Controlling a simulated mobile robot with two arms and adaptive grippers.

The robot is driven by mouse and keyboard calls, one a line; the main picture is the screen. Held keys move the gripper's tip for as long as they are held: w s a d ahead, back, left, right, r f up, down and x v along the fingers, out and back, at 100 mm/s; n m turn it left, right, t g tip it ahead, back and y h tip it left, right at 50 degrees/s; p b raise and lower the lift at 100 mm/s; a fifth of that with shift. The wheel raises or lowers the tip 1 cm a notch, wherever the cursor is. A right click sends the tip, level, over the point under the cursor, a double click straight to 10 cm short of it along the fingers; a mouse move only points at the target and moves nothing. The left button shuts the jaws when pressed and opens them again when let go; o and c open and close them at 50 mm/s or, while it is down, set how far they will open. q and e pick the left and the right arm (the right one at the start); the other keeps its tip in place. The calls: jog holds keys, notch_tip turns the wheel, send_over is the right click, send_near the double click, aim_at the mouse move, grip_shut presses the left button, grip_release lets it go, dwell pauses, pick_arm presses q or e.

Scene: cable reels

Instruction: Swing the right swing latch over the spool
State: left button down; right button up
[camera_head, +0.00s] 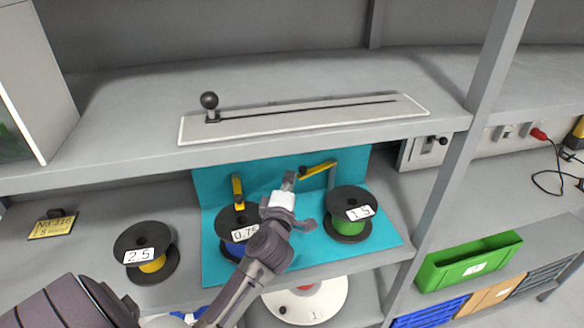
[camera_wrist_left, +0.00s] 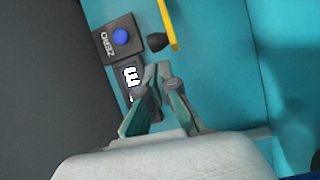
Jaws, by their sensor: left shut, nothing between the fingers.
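The right swing latch (camera_head: 320,169) is a yellow bar on the teal holder (camera_head: 350,160), slanting up to the right, with a black knob at its lower left end. In the left wrist view the latch (camera_wrist_left: 168,22) and its knob lie just beyond my fingertips. The green spool (camera_head: 348,226), labelled 1.5, stands below and right of the latch. My left gripper (camera_head: 289,180) is shut and empty, just left of the knob; I cannot tell whether they touch. It also shows in the left wrist view (camera_wrist_left: 165,72). My right gripper is not in view.
A blue spool (camera_head: 230,220), labelled 0.75, is partly hidden by my left arm. The left yellow latch (camera_head: 237,188) hangs above it. A yellow spool (camera_head: 147,262) stands at left. The shelf edge (camera_head: 330,133) overhangs the holder. A counter with a blue ZERO button (camera_wrist_left: 121,36) sits near my fingers.

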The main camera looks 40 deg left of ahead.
pick_arm(q)
jog(key=shift+x, duration=1.8)
jog(key=shift+w+d+f, duration=0.1)
jog(key=shift+w+d, duration=0.05)
